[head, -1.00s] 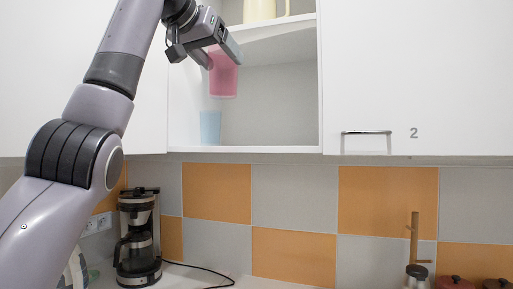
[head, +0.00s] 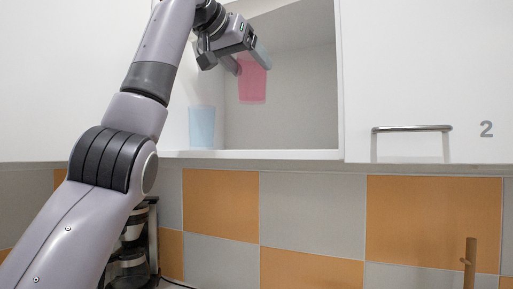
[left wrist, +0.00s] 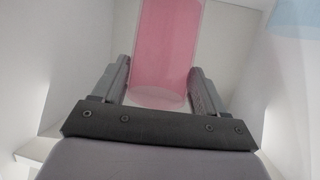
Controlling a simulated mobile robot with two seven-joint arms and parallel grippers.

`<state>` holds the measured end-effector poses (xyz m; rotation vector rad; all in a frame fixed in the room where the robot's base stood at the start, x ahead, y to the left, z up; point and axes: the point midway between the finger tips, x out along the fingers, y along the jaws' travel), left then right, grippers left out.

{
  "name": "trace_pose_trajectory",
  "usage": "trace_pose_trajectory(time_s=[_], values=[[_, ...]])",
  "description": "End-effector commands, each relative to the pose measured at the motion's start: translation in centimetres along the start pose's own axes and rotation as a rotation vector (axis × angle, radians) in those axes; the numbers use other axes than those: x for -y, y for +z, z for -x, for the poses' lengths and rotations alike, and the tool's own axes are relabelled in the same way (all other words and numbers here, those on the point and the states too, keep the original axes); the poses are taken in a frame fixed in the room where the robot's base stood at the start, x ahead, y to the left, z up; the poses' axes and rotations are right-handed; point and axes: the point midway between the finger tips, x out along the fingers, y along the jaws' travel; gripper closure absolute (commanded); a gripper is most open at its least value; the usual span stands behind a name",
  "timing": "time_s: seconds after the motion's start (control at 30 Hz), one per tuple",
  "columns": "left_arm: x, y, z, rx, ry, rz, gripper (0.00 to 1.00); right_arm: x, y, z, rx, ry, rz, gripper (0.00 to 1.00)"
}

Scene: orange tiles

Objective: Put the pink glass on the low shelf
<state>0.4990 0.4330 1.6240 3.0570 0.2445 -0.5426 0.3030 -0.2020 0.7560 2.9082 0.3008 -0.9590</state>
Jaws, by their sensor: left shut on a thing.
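The pink glass (head: 252,84) is held upright in my left gripper (head: 252,62), inside the open cupboard and above its low shelf (head: 262,154). In the left wrist view the pink glass (left wrist: 164,50) sits between the two fingers of the left gripper (left wrist: 160,88), which are shut on it. The bottom of the glass is clear of the low shelf in the head view. My right gripper is in neither view.
A light blue glass (head: 202,127) stands on the low shelf at the left; it also shows in the left wrist view (left wrist: 296,18). The shelf's middle and right look clear. A white door with a handle (head: 411,129) is on the right. A coffee maker (head: 133,250) stands below, partly hidden by my arm.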

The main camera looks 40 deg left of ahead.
Motion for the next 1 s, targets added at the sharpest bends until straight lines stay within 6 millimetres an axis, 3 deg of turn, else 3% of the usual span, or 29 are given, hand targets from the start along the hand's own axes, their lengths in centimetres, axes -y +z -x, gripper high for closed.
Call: trace_pose_trajectory(time_s=[1.0], values=[[0.1, 7.5, -2.8, 0.000, -0.002, 0.000, 0.66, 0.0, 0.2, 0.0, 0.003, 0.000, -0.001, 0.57]])
